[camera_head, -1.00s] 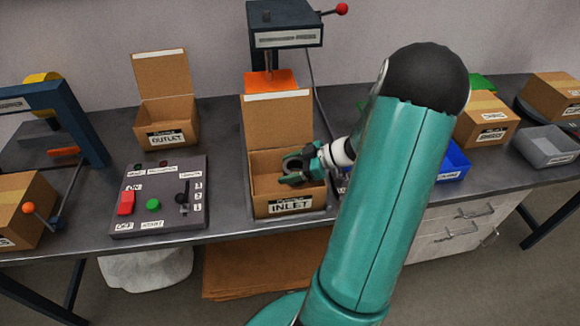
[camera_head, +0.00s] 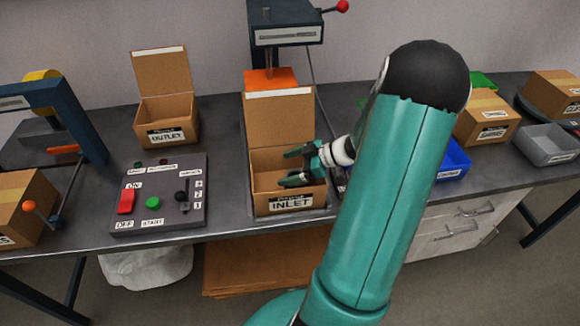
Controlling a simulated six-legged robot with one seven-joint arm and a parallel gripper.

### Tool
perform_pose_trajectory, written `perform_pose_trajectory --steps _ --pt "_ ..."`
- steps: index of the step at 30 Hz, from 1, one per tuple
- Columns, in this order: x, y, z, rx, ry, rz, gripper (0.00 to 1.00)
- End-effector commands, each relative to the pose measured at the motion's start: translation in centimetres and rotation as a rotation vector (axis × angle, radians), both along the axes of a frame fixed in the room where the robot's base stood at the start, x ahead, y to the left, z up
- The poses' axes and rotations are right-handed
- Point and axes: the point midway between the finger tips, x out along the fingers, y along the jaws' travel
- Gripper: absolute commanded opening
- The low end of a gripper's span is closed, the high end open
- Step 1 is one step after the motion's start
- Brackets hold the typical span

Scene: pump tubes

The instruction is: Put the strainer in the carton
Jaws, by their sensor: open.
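An open cardboard carton labelled INLET (camera_head: 262,205) stands in the middle of the bench with its lid raised at the back. Another open carton labelled OUTLET (camera_head: 172,138) stands further left and back. My gripper (camera_head: 287,167) is over the right part of the INLET carton, at its opening. Its fingers are spread apart, pointing left, with nothing visible between them. I cannot make out the strainer. The carton's inside is partly hidden by its front wall and my gripper.
A control panel (camera_head: 158,180) with red and green buttons lies left of the INLET carton. A press (camera_head: 285,38) stands behind it. A blue bin (camera_head: 455,160), a closed box (camera_head: 487,120) and a grey bin (camera_head: 545,150) are at right. My arm hides part of the bench.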

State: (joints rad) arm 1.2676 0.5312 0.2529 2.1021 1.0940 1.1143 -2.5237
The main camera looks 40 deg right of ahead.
Motion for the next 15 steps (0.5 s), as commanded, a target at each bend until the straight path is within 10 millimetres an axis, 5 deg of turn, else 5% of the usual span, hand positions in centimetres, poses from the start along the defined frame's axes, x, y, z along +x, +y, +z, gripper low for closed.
perform_pose_trajectory --steps 15 --pt "-6.9 -5.8 5.4 -0.009 -0.009 0.0 0.88"
